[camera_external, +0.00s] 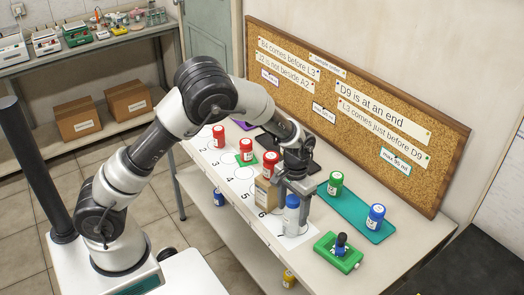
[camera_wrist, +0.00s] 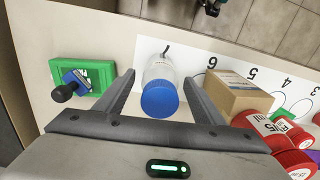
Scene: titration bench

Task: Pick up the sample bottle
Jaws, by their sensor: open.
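A bottle with a blue cap and a clear or pale body (camera_external: 291,218) stands upright near the front end of the numbered white strip on the bench. Its blue cap (camera_wrist: 160,100) shows in the wrist view, with the body behind it near the printed 7. I cannot read a label on it. My gripper (camera_external: 295,187) is open and points down at this bottle. In the wrist view one finger is on each side of the bottle, with a visible gap on both sides. Other capped jars also stand on the bench: a green-capped one (camera_external: 335,184) and a blue-capped one (camera_external: 376,217).
A cardboard box (camera_external: 264,196) stands close beside my gripper, with red-capped jars (camera_external: 219,136) beyond it. A teal mat (camera_external: 352,213) lies behind. A corkboard (camera_external: 330,75) with notes backs the bench.

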